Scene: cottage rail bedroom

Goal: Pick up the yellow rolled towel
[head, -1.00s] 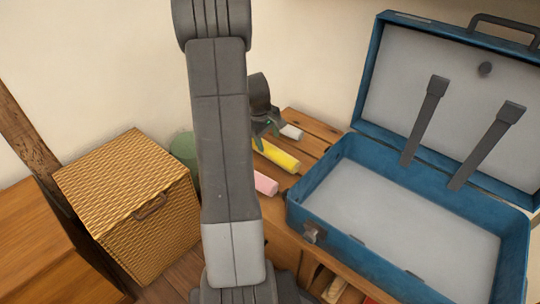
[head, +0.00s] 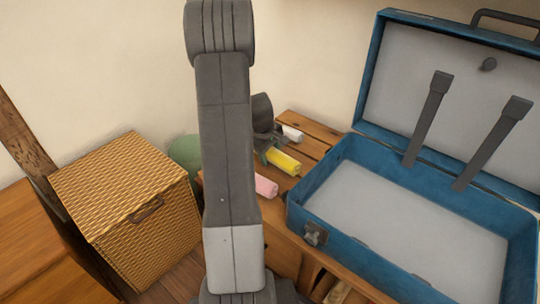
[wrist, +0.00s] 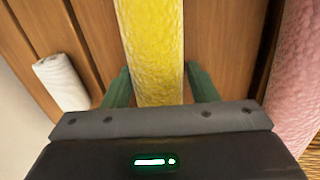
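The yellow rolled towel (head: 283,162) lies on the slatted wooden bench (head: 313,133). In the wrist view the yellow rolled towel (wrist: 152,45) runs lengthwise between the two green fingers of my gripper (wrist: 160,86). The fingers are open, one on each side of the towel, with a gap visible on both sides. In the head view my gripper (head: 268,154) is down at the towel's left end, and my arm hides part of the area.
A white rolled towel (head: 292,133) and a pink rolled towel (head: 266,186) lie on either side of the yellow one. An open blue suitcase (head: 322,178) stands to the right. A wicker hamper (head: 125,190) and a green rounded object (head: 185,152) are to the left.

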